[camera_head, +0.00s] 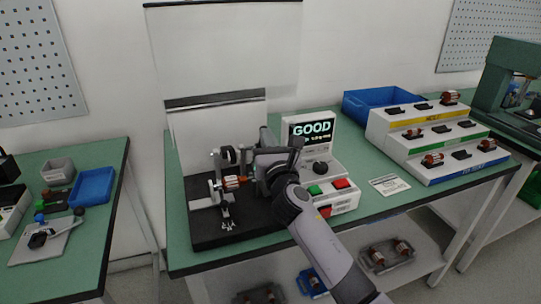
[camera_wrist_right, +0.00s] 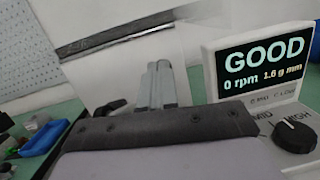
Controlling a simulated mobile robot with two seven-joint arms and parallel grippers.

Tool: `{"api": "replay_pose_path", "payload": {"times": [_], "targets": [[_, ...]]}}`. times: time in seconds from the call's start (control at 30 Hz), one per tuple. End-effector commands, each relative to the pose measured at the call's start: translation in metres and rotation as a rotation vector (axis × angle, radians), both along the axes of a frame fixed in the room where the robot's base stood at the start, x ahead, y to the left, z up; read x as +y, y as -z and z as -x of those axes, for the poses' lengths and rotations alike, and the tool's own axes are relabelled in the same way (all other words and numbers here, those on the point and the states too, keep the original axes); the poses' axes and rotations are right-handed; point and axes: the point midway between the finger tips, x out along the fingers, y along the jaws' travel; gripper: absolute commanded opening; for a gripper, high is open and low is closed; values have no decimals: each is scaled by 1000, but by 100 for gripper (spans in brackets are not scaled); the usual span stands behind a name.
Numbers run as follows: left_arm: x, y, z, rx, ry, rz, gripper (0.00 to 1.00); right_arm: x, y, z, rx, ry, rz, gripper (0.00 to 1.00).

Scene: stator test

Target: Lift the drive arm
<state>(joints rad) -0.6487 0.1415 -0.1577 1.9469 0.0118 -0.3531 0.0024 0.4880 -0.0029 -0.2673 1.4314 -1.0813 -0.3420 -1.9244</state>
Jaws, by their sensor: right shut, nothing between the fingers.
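The test machine has a black base (camera_head: 200,234) on the green middle table. A rotor with copper windings (camera_head: 233,182) lies across its supports. A dark raised part (camera_head: 229,154), perhaps the drive arm, stands above the rotor; my gripper hides much of this area. My right gripper (camera_head: 250,156) is over the machine, beside that part. In the right wrist view its grey fingers (camera_wrist_right: 162,84) are together with nothing between them. A dark lever-like piece (camera_wrist_right: 104,108) shows left of the fingers; I cannot tell if they touch. My left gripper is out of view.
A display (camera_head: 311,130) reads GOOD, 0 rpm, 1.6 g mm, above a knob (camera_wrist_right: 295,134). The control box has green (camera_head: 314,190) and red (camera_head: 340,183) buttons. A stepped rack (camera_head: 384,133) with rotors and a blue bin (camera_head: 368,101) stand right. A clear panel (camera_head: 225,50) hangs behind.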

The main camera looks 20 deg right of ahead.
Motion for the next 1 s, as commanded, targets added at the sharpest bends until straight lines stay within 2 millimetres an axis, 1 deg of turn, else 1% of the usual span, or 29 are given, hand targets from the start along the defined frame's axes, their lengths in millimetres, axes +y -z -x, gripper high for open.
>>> {"api": "replay_pose_path", "payload": {"times": [0.03, 0.1, 0.33, 0.6, 1.0], "targets": [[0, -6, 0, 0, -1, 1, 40, 0, -8, -4, -2, 1, 3, 0], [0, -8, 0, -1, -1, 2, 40, 0, -12, -8, -3, 1, 3, 0], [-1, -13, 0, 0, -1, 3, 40, 0, -22, -21, -2, 1, 2, 0], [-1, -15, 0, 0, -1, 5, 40, 1, -26, -29, 0, 0, 0, 0], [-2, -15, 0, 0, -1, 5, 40, 1, -27, -31, 0, 0, 0, 0]]}}
